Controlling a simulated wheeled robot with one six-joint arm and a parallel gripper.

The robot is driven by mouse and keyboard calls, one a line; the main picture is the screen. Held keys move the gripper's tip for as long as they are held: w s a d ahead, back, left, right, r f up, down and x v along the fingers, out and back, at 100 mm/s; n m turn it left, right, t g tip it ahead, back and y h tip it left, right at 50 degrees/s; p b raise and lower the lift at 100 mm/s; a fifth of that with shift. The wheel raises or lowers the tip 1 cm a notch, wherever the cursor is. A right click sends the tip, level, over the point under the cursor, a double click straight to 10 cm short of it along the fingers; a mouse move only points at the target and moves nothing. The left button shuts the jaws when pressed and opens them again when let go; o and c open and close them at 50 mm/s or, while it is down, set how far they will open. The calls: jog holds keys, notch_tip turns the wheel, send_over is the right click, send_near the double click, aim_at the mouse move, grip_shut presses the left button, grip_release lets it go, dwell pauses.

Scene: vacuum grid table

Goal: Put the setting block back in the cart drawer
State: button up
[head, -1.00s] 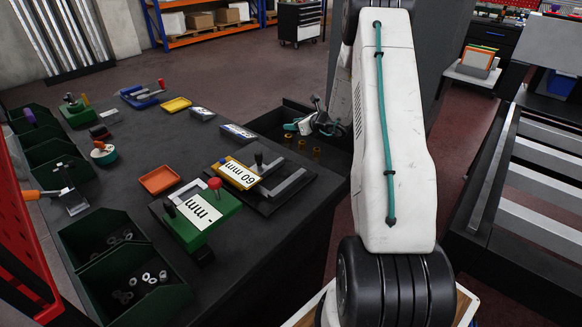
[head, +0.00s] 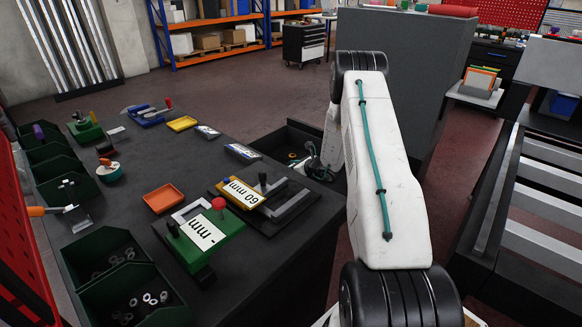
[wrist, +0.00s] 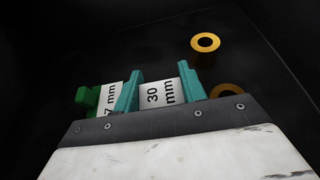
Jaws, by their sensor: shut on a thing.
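The setting block (wrist: 158,93) is a pale block with a "30 mm" label, seen in the wrist view between my two teal fingers. My gripper (wrist: 160,82) is shut on it. The dark cart drawer (wrist: 140,45) fills the wrist view around them. In the head view the drawer (head: 275,142) is open beyond the table's right edge. There my gripper is low in the drawer, mostly hidden by the table edge and my arm. Whether the block touches the drawer floor is not clear.
A green piece (wrist: 100,97) labelled "7 mm", its label partly cut off, is left of my fingers. A brass ring (wrist: 205,42) lies ahead; another (wrist: 228,91) is close on the right. Green and yellow gauges (head: 205,235) (head: 240,192) stand on the table.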

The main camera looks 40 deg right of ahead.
jog(key=shift+f, duration=0.1)
jog(key=o, duration=0.9)
jog(key=shift+r, duration=0.2)
jog(key=v, duration=1.2)
jog(key=shift+f, duration=0.15)
